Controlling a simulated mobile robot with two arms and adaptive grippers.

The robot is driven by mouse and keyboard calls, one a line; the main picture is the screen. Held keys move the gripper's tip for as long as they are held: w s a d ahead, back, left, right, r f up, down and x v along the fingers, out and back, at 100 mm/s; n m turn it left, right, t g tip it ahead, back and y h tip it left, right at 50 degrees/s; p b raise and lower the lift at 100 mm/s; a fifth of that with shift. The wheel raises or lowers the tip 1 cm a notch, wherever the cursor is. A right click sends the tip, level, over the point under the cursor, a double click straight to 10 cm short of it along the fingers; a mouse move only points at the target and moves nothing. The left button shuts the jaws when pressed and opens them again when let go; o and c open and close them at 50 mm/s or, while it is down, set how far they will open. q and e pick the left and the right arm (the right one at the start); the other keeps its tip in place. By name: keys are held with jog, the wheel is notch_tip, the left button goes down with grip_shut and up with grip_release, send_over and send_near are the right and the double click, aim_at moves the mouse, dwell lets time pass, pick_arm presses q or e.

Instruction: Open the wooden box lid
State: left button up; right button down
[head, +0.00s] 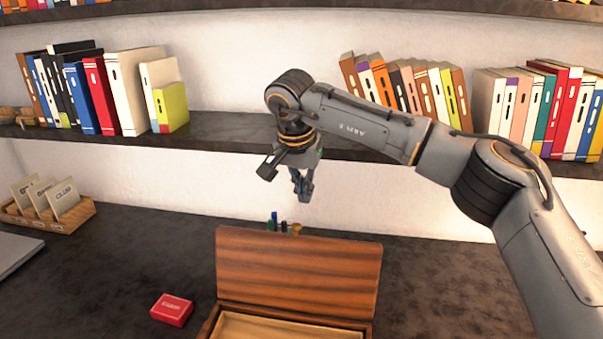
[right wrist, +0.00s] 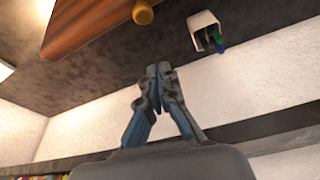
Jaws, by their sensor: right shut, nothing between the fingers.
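The wooden box (head: 270,326) stands on the dark desk at the bottom middle of the head view, cut off by the lower edge. Its reddish-brown lid (head: 298,272) is raised upright at the back, and the pale inside shows. The lid also shows at the top left of the right wrist view (right wrist: 105,22). My right gripper (head: 304,197) is above and behind the lid, apart from it, pointing down. In the right wrist view (right wrist: 158,70) its fingertips are together with nothing between them. My left gripper is not in view.
A small red box (head: 172,309) lies left of the wooden box. A pen holder (right wrist: 204,30) with pens stands behind the lid. A card tray (head: 50,222) is at the left. Shelves with books (head: 110,90) run along the wall. The desk at right is clear.

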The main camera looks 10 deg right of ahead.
jog(key=f, duration=0.1)
jog(key=s+a+f+p, duration=0.1)
jog(key=s+f+p, duration=0.1)
jog(key=shift+s+a, duration=0.25)
dwell(0.4)
